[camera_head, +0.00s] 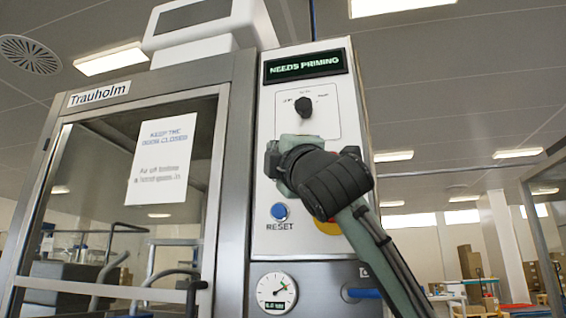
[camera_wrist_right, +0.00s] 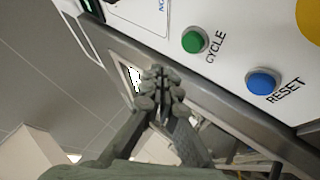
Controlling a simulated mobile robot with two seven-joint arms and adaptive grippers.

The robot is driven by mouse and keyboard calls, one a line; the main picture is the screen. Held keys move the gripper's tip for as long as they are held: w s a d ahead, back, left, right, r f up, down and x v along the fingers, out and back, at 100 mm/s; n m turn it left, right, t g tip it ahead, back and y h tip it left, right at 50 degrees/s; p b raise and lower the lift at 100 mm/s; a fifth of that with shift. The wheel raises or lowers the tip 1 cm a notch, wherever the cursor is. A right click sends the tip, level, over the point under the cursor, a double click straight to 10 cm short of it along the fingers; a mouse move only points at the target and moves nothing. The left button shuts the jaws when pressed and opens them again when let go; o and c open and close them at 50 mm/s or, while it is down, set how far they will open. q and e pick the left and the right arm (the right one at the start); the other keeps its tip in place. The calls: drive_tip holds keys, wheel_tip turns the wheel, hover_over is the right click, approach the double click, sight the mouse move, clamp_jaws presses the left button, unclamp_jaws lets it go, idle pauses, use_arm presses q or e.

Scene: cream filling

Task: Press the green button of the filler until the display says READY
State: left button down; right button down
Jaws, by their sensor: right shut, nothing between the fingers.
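The filler's display (camera_head: 306,65) reads NEEDS PRIMING in green letters. The green button (camera_wrist_right: 195,39), labelled CYCLE, shows in the right wrist view. In the head view it is hidden behind my right gripper (camera_head: 281,167), which is in front of the white control panel (camera_head: 322,131). In the right wrist view the gripper's fingertips (camera_wrist_right: 158,88) are together with nothing between them. They appear below and left of the green button in that picture, not over it. Whether they touch the panel I cannot tell. My left gripper is in neither view.
A blue RESET button (camera_head: 280,212) sits below my gripper. A black selector knob (camera_head: 304,106) is above it. A yellow disc (camera_head: 327,227) is partly covered by my arm. A pressure gauge (camera_head: 276,292) is lower down. The glass door (camera_head: 125,190) is at the left.

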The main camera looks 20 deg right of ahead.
drive_tip(key=shift+w+d, duration=0.5)
drive_tip(key=shift+w, duration=0.25)
drive_tip(key=shift+w+d, duration=0.5)
drive_tip(key=shift+w, duration=0.2)
idle(0.3)
drive_tip(key=shift+w+d, duration=0.25)
drive_tip(key=shift+w, duration=0.1)
idle(0.3)
drive_tip(key=shift+w+d, duration=0.2)
drive_tip(key=shift+w, duration=0.1)
idle(0.5)
drive_tip(key=shift+w, duration=0.1)
idle(0.4)
drive_tip(key=shift+s+a, duration=0.45)
drive_tip(key=shift+s, duration=0.35)
